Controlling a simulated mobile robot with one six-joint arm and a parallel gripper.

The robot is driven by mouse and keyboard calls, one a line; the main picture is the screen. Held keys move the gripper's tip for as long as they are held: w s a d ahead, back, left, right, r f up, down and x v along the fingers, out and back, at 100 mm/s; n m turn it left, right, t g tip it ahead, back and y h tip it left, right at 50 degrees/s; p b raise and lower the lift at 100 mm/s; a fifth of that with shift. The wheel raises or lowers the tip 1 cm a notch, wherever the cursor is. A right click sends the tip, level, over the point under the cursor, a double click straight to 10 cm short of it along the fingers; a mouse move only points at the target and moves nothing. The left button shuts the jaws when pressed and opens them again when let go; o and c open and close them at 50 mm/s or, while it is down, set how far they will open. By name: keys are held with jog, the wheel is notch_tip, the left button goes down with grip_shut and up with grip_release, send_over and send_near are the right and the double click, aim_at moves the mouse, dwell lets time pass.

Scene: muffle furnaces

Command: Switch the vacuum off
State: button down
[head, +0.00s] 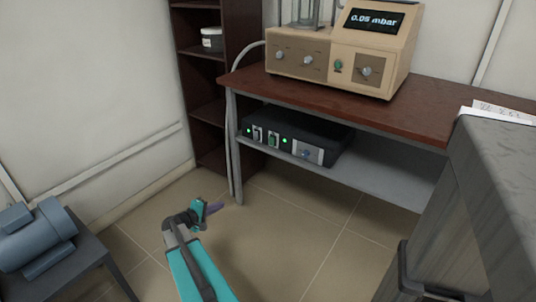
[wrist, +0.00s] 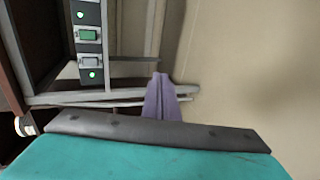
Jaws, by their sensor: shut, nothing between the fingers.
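A black box (head: 315,130) sits on the lower shelf under the bench. Its front has two rocker switches, the left one pale (head: 257,134) and the right one green (head: 273,138), with a lit green lamp beside each. The pale switch (wrist: 90,61) and the green switch (wrist: 88,34) also show in the wrist view. The beige console (head: 345,52) on the bench top reads 0.05 mbar and has several knobs. My gripper (head: 217,207), with purple fingers, is shut and empty, in front of and below the shelf. In the wrist view its fingers (wrist: 160,80) are apart from the switches.
The brown bench top (head: 430,100) overhangs the grey shelf (head: 385,170). A bench leg (head: 234,150) and a hose stand left of the box. A dark bookcase (head: 208,110) is behind. A blue motor (head: 30,240) is at left, a grey block (head: 500,190) at right. Floor between is clear.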

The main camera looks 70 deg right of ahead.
aim_at(272, 140)
jog(key=s+d+r+h+b, duration=0.2)
jog(key=d+r, duration=0.4)
jog(key=d, duration=0.4)
jog(key=s+d+r+g+h+b, duration=0.1)
jog(key=s+d+r+h+b, duration=0.2)
jog(key=d, duration=0.7)
notch_tip(272, 140, up, 3)
jog(key=shift+s+g+h+b, duration=0.3)
jog(key=shift+s+b, duration=0.75)
jog(key=shift+s, duration=0.1)
jog(key=shift+d, duration=0.1)
jog(key=b+x, duration=0.3)
jog(key=x, duration=1)
jog(key=shift+d, duration=0.3)
